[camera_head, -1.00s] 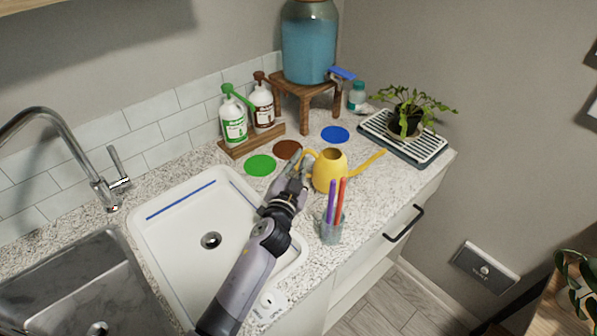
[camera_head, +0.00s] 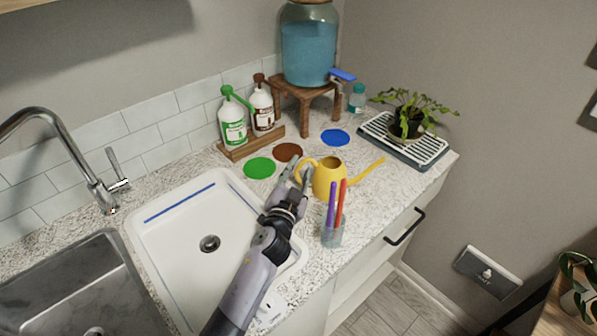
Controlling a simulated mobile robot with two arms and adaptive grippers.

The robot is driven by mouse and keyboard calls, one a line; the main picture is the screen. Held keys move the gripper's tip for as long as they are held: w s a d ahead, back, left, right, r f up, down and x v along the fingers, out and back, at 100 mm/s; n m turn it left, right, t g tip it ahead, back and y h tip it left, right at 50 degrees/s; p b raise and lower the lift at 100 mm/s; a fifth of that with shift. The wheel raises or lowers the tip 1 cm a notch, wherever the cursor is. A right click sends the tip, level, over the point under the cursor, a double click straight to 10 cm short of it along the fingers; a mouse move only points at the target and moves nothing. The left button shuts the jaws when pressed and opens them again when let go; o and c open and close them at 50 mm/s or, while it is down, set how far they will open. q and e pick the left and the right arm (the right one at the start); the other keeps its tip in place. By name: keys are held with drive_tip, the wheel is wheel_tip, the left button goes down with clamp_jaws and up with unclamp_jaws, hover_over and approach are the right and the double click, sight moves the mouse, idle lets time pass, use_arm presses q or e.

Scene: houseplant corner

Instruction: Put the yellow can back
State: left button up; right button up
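The yellow can (camera_head: 328,179) is a small watering can standing upright on the speckled counter. Its spout points right and its loop handle points left, toward my gripper. My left gripper (camera_head: 298,175) is at the handle, with its fingers around or beside it. The fingers overlap the handle, so I cannot tell whether they are closed on it. Behind them lie a green disc (camera_head: 259,168), a brown disc (camera_head: 287,152) and a blue disc (camera_head: 334,138), all flat and bare. My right gripper is not in view.
A glass with a purple and an orange stick (camera_head: 332,234) stands close in front of the can. A white sink (camera_head: 180,236) lies left. Behind are two pump bottles on a wooden stand (camera_head: 252,146) and a water dispenser (camera_head: 308,50). A plant on a ribbed tray (camera_head: 432,150) stands right.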

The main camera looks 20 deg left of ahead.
use_arm(q)
drive_tip(key=shift+r, duration=0.1)
drive_tip(key=shift+s, duration=0.2)
drive_tip(key=s+b, duration=0.1)
drive_tip(key=s, duration=0.9)
drive_tip(key=shift+s, duration=0.3)
drive_tip(key=shift+s+b, duration=0.3)
drive_tip(key=shift+s, duration=0.25)
